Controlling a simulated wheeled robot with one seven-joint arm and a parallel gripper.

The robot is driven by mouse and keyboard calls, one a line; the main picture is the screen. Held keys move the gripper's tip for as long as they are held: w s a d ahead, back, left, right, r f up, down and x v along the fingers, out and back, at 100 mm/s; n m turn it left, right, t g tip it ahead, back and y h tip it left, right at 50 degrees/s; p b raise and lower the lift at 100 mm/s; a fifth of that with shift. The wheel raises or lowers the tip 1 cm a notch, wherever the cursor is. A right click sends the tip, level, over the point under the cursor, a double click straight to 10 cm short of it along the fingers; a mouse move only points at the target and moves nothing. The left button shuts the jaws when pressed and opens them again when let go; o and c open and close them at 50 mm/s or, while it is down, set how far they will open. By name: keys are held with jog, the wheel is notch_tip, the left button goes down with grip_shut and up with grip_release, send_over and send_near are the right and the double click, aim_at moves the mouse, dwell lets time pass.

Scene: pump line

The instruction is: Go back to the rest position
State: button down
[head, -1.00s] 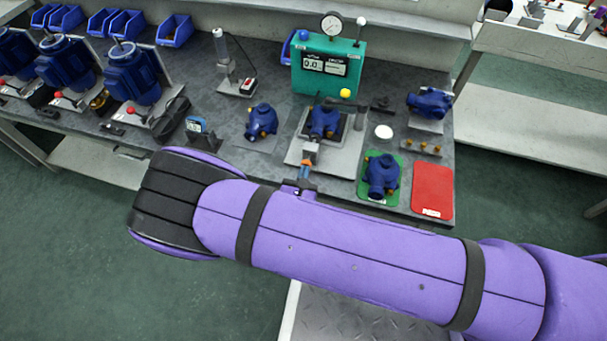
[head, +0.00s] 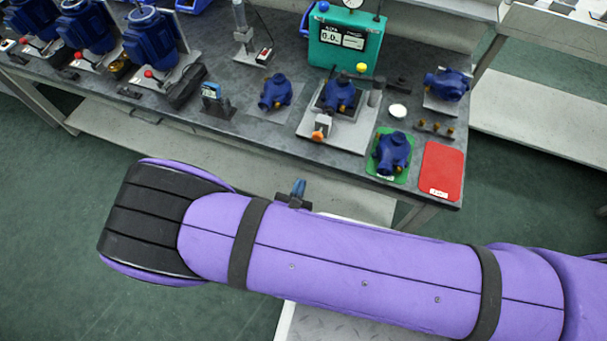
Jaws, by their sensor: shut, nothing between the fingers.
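My purple arm (head: 350,265) crosses the lower part of the head view. The tip of my gripper (head: 298,189) shows just above the arm's upper edge, in front of the bench's front edge. It is shut and holds nothing; most of it is hidden behind the arm. A blue pump (head: 340,96) sits in that fixture.
The bench (head: 235,130) carries a green gauge box (head: 345,42), blue pumps on a grey mat (head: 275,92), a green mat (head: 391,152) and a stand (head: 446,85), a red mat (head: 440,170), and large motors (head: 155,42) at left. Green floor (head: 60,220) is clear at lower left.

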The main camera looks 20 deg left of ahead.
jog(key=shift+s, duration=0.2)
dwell(0.5)
jog(key=w+d+r+m+g+h, duration=0.3)
jog(key=w+r+m+h, duration=0.25)
jog(key=r, duration=0.35)
jog(key=w+d+r+m+g+h, duration=0.35)
jog(key=w+r+m, duration=0.2)
jog(key=r, duration=0.35)
jog(key=w+d+r+m+g, duration=0.3)
jog(key=d+r+m+g, duration=0.6)
jog(key=d+r, duration=0.55)
jog(key=s+d+r+m+g+y, duration=0.1)
jog(key=s+d+r+m+y, duration=0.2)
jog(key=d+r, duration=0.4)
jog(key=s+d+r+m+g+y, duration=0.1)
jog(key=s+d+r+m+y, duration=0.1)
jog(key=d+r+m, duration=0.4)
jog(key=s+d+r+m+t+y, duration=0.4)
jog(key=s+d+r+m, duration=0.2)
jog(key=s, duration=0.5)
notch_tip(320, 180, up, 3)
jog(key=shift+s+d+f+m+t+y, duration=0.2)
jog(key=shift+s+d+m+t+y, duration=0.15)
jog(key=shift+d, duration=0.3)
